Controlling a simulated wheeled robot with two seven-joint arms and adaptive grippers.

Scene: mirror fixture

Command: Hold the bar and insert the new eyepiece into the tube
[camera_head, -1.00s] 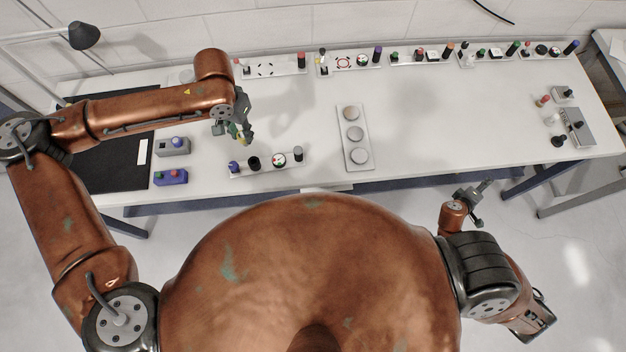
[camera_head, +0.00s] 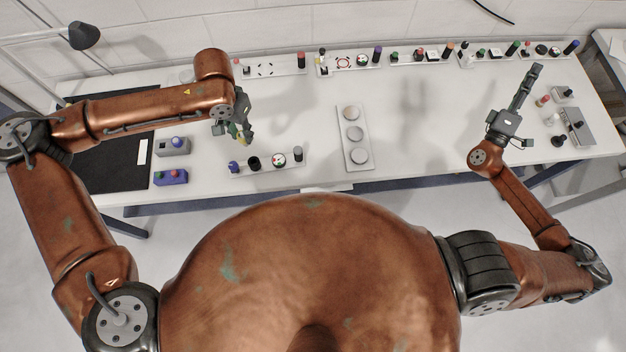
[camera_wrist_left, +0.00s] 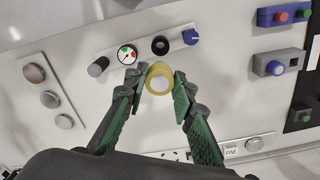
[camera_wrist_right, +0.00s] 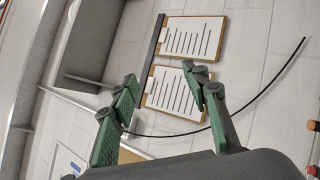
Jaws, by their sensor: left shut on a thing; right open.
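A white bar (camera_head: 267,171) lies on the table and carries a blue knob, a black open tube (camera_head: 253,163), a dial gauge (camera_head: 280,160) and a dark knob. My left gripper (camera_head: 242,138) is shut on a yellow cylindrical piece (camera_wrist_left: 160,80), which looks like the eyepiece, with a pale round end. It holds the piece above the table, just behind the bar; the black tube (camera_wrist_left: 160,45) shows near it in the left wrist view. My right gripper (camera_head: 535,72) is open and empty above the right part of the table. In its wrist view the fingers (camera_wrist_right: 165,90) face the wall.
A plate with three round discs (camera_head: 341,140) lies right of the bar. Blue (camera_head: 171,177) and grey (camera_head: 172,147) button boxes stand left of it. Panels with coloured parts line the back edge. Small fixtures (camera_head: 577,127) stand at the right end. The table between is clear.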

